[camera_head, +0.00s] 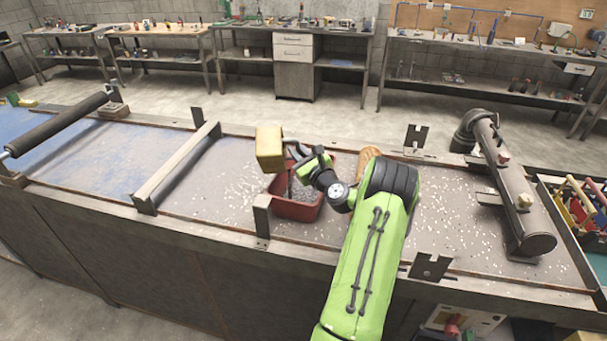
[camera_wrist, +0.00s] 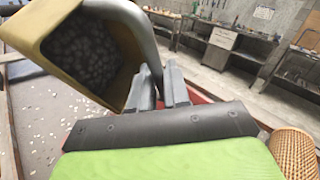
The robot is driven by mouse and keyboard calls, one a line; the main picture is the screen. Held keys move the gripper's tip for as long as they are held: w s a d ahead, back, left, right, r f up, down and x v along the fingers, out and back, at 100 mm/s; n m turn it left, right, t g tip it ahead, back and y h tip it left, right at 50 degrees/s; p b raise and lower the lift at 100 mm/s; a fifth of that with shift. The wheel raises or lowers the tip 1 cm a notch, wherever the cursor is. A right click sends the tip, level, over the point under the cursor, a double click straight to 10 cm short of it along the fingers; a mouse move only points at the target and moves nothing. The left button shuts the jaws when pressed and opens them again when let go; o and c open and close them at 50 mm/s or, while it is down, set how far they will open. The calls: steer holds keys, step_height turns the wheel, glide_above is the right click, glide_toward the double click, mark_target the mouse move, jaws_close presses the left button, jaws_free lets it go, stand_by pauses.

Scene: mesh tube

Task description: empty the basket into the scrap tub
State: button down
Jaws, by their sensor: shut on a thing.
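The basket (camera_head: 269,148) is a yellow box with a dark grey curved handle. My gripper (camera_head: 294,153) is shut on the handle and holds the basket in the air, at the left of the red scrap tub (camera_head: 298,211) and above its level. In the wrist view the basket (camera_wrist: 38,30) hangs tilted beside my fingers (camera_wrist: 160,88), its mouth partly toward the camera. Many small grey pieces lie inside it. The tub stands on the bench, with grey scraps in it; my wrist hides part of its opening.
A tan mesh tube (camera_head: 367,160) stands behind my arm and shows in the wrist view (camera_wrist: 293,153). A metal post (camera_head: 262,216) stands at the tub's front left. A crossbar (camera_head: 178,163) lies left, a large pipe (camera_head: 515,190) right. Pale bits litter the bench.

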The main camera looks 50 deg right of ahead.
steer(key=shift+m, duration=0.3)
steer(key=shift+s+d+f+m+h+b, duration=0.1)
steer(key=shift+d+f+m+h+b, duration=0.15)
steer(key=shift+f+m+b, duration=0.2)
steer(key=shift+f+m+t+b, duration=0.1)
steer(key=shift+m+t+b, duration=0.15)
steer(key=shift+t+b, duration=0.05)
steer(key=shift+s+d+f+m+t+h+b, duration=0.1)
steer(key=shift+s+m+t+h+b, duration=0.15)
steer(key=shift+m, duration=0.25)
steer(key=shift+d+f+m+t+h+b, duration=0.15)
steer(key=shift+m+h, duration=0.15)
steer(key=shift+m, duration=0.2)
steer(key=shift+r, duration=0.1)
steer(key=shift+r+m, duration=0.1)
steer(key=shift+m, duration=0.2)
